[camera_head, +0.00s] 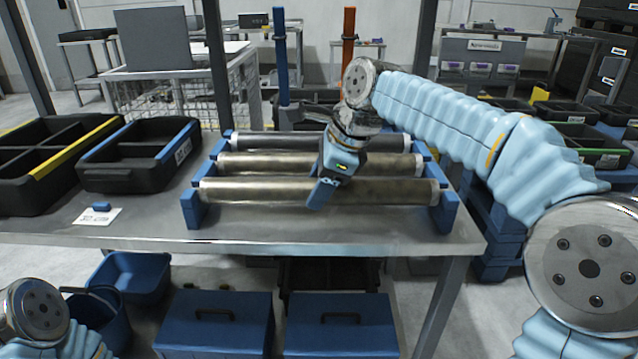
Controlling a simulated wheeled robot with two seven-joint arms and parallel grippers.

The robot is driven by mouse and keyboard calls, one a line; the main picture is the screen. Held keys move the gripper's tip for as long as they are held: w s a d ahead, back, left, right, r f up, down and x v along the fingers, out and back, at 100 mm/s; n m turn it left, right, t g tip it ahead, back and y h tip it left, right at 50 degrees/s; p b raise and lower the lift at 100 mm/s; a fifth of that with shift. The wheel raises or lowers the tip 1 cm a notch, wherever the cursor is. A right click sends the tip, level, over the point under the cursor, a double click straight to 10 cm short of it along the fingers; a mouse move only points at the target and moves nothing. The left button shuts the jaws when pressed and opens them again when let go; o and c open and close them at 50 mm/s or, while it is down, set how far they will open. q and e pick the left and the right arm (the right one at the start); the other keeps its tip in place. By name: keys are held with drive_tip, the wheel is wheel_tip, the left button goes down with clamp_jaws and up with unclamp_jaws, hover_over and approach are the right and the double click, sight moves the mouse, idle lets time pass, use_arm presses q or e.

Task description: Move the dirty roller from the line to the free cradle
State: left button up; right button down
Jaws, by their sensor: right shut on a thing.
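Three long rollers lie side by side across blue end supports on the metal table. The back roller (275,141) is dark grey. The middle roller (260,163) and the front roller (250,190) are brownish and look stained. The blue end supports show at the left (191,209) and right (443,216). My right gripper (321,193) reaches down from above and is shut on the front roller near its middle, hiding part of it. The roller appears level with its ends at the supports. I cannot make out a free cradle. My left gripper is out of view.
A black bin with a blue rim (135,165) and a divided black bin (40,160) stand at the left. A small blue item (101,206) lies on a white card. A blue post (281,55) and an orange post (348,35) rise behind the rollers. The table's front strip is clear.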

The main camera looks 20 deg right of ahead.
drive_tip(key=shift+c, duration=1.7)
unclamp_jaws()
